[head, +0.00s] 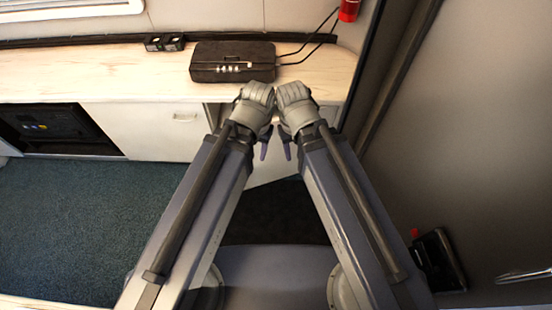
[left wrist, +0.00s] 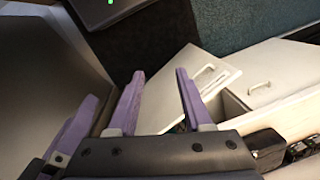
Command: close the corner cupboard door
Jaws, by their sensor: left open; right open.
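The white corner cupboard door (head: 273,170) shows low between my forearms in the head view, mostly hidden by them. In the left wrist view, the door (left wrist: 196,84) with its slim handle stands ajar, angled out from the cupboard. My left gripper (head: 264,145) and right gripper (head: 287,147) are side by side above and in front of the door, both empty. The left wrist view shows the left gripper's purple fingers (left wrist: 159,78) spread apart, with the door beyond them. No contact with the door is visible. Some of the opening is hidden behind the gripper.
A wooden counter (head: 120,75) runs along the back wall, bearing a dark case (head: 232,60) with cables. Another white cupboard front (head: 155,133) with a handle is at the left. A grey wall (head: 470,130) closes off the right. The dark green carpet (head: 70,220) is clear.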

